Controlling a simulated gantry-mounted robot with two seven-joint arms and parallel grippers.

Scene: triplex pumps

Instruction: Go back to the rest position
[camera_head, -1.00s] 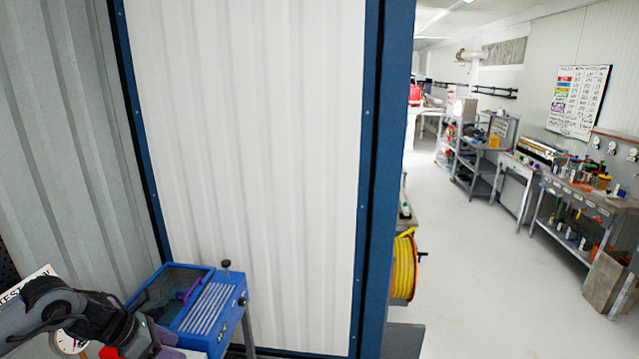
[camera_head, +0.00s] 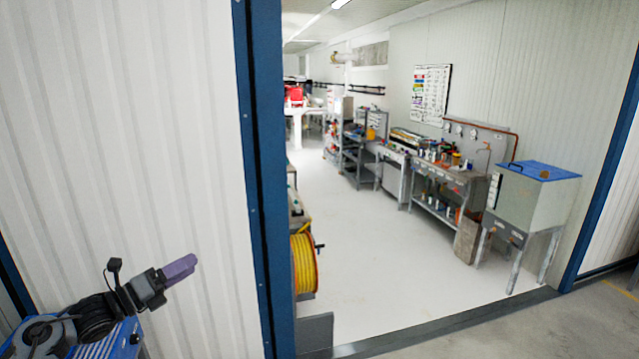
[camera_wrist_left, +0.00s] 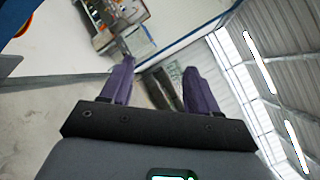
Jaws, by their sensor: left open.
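My left gripper (camera_head: 186,265) is in the lower left of the head view, in front of a white wall panel. It points to the right and slightly up, with its purple fingers overlapping from this side. In the left wrist view its two purple fingers (camera_wrist_left: 158,76) stand well apart, with nothing held between them. A dark shape shows beyond the gap, too unclear to name. My right gripper is not in view.
A blue slotted box (camera_head: 118,343) sits below my left arm. A blue door post (camera_head: 262,180) stands right of the gripper, with a yellow hose reel (camera_head: 305,264) beyond it. Workbenches line the far wall. The white floor (camera_head: 385,265) is clear.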

